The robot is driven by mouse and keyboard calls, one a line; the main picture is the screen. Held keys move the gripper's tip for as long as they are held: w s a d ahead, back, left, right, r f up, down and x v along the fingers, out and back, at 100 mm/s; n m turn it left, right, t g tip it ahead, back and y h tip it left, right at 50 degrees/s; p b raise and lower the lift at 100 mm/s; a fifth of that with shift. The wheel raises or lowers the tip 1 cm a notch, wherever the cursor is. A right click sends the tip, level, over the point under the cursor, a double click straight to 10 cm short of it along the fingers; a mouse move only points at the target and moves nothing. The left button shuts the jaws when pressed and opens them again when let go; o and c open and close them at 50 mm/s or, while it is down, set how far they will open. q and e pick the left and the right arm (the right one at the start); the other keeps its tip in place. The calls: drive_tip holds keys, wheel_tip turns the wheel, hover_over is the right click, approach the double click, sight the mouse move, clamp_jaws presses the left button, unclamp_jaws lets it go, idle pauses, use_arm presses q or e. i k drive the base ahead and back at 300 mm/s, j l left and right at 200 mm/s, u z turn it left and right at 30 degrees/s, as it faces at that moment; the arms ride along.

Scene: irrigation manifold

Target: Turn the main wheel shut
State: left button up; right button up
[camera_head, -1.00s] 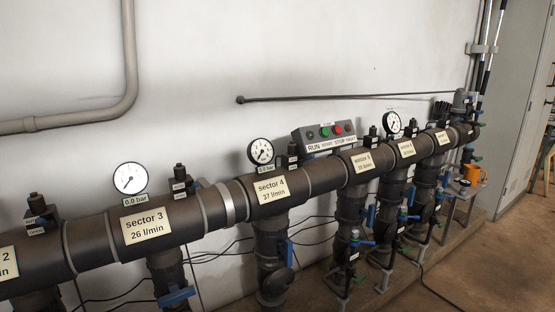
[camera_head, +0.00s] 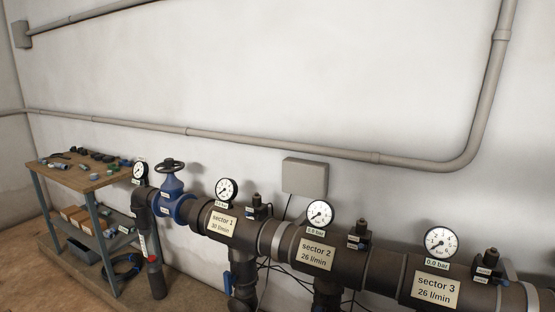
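The main wheel (camera_head: 170,165) is a dark handwheel on top of a blue valve (camera_head: 173,200), left of centre in the head view. The valve sits in the dark manifold pipe, between the elbow at the pipe's left end and the sector 1 label (camera_head: 222,223). A small label is on the valve body, too small to read. How far the wheel is turned cannot be told. Neither of my grippers is in view.
A wooden-topped bench (camera_head: 85,172) with loose fittings stands left of the valve. The manifold pipe (camera_head: 380,270) runs right along the wall with gauges (camera_head: 319,213) and solenoid valves above it. A grey box (camera_head: 304,177) is on the wall. Some floor shows at lower left.

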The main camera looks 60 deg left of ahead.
sight(168, 165)
drive_tip(key=k+u, duration=0.15)
drive_tip(key=u, duration=2.45)
drive_tip(key=i+j+z, duration=0.1)
drive_tip(key=z, duration=0.7)
drive_tip(key=i+j+z, duration=0.25)
drive_tip(key=j+z, duration=0.3)
drive_tip(key=j, duration=0.15)
drive_tip(key=i+j+z, duration=0.1)
drive_tip(key=j+z, duration=0.15)
drive_tip(key=j, duration=0.15)
drive_tip(key=j+z, duration=0.25)
drive_tip(key=j, duration=0.15)
drive_tip(key=i, duration=0.05)
